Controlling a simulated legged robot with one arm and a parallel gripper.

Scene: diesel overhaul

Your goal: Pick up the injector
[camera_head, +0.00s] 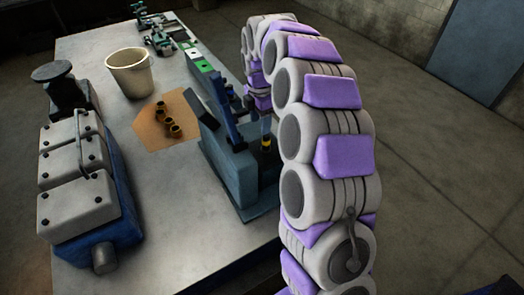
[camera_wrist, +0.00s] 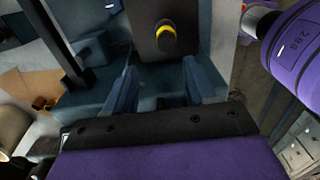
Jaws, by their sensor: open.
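The injector (camera_head: 266,140) appears as a slim upright part with a yellow band, at the right side of the blue-grey bench fixture (camera_head: 232,165). My arm partly hides it in the head view. In the wrist view a yellow-ringed round part, seemingly the injector (camera_wrist: 166,38), shows on a dark block beyond my fingers. My gripper (camera_wrist: 162,85) is open, with one finger on each side and nothing visible between them. The yellow-ringed part lies ahead of the gap, apart from the fingertips. In the head view my gripper is mostly hidden by my arm.
The fixture has a tall blue lever (camera_head: 222,105). Brass bushings (camera_head: 172,128) lie on a brown sheet (camera_head: 150,135). A cream bucket (camera_head: 130,75) and a blue engine with white covers (camera_head: 85,185) stand to the left. The front of the metal workbench (camera_head: 190,235) is clear.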

